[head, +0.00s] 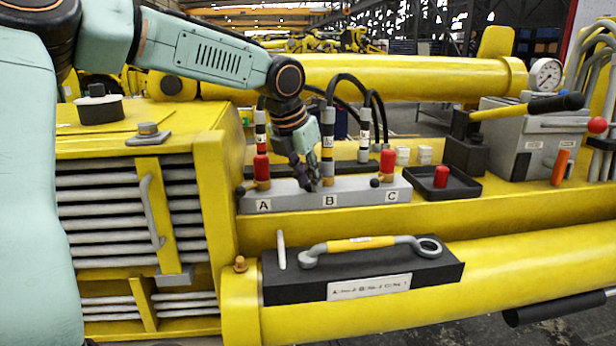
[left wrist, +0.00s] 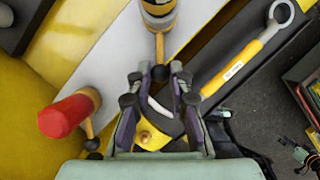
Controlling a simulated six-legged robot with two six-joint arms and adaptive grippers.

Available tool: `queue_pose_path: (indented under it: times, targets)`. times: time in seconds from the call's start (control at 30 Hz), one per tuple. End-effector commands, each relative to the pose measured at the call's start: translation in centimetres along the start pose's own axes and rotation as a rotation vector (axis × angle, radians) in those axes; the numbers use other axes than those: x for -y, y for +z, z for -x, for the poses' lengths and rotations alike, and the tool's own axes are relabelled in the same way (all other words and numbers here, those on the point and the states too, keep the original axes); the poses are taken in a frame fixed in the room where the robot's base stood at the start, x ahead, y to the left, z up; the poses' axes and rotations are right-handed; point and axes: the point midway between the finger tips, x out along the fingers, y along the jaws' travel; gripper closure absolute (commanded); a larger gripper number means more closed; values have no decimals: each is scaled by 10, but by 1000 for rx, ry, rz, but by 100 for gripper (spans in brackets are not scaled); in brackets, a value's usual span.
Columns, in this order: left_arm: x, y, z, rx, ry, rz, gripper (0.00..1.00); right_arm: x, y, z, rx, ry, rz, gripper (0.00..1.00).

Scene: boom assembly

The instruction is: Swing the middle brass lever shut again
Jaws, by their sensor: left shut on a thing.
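The grey valve block (head: 362,196) lies on the yellow machine, labelled A, B and C. My left gripper (head: 312,184) is over it at B, reaching down from the left. In the left wrist view, the middle brass lever (left wrist: 159,50) runs from its brass fitting (left wrist: 160,22) to a black ball between the fingertips of my left gripper (left wrist: 159,82). The gripper is shut on the lever's ball end. In the head view the hand hides most of this lever. A banded hose end (head: 328,140) stands upright at B. My right gripper is in neither view.
Red caps stand at A (head: 262,167) and C (head: 388,161), each beside a black lever ball. Another red cap (head: 441,176) sits in a black tray (head: 464,187). A yellow-handled wrench (head: 365,243) lies on the black holder in front. A hand pump with a lever stands right.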

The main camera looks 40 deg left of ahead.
Motion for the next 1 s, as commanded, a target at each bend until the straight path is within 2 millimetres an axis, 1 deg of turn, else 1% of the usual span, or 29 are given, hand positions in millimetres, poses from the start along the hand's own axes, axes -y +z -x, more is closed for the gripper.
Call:
queue_pose_path:
  times: [0.57,0.6,0.87,1.0]
  targets:
    - [-1,1,2,5,0,-2,100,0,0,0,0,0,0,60]
    - [-1,1,2,5,0,-2,79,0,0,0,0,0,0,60]
    - [-1,0,1,2,-1,-3,58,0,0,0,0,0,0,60]
    - [-2,0,1,1,-1,-4,58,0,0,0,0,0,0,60]
